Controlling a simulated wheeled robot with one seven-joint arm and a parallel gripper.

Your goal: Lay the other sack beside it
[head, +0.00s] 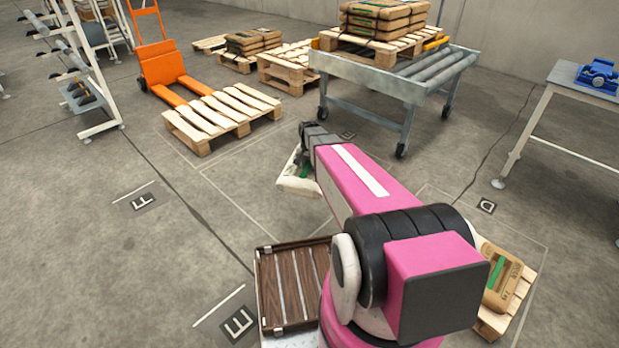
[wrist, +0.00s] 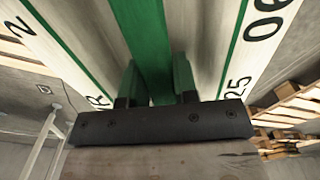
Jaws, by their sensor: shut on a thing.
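A white sack (head: 297,180) with a green stripe hangs at the far end of my arm in the head view, held clear above the floor. In the wrist view the sack (wrist: 95,45) fills the upper middle, with dark print on its sides. My gripper (wrist: 156,80) is shut on it, with a finger at each side of the green stripe. A brown sack (head: 502,280) with a green mark lies on a wooden pallet (head: 518,309) at the lower right, partly hidden by my arm.
An empty wooden pallet (head: 225,112) sits at an orange pallet jack (head: 162,66). A roller table (head: 385,80) bears a pallet of stacked brown sacks (head: 383,17). A workbench (head: 585,115) stands at the right, a white rack (head: 98,75) at the left.

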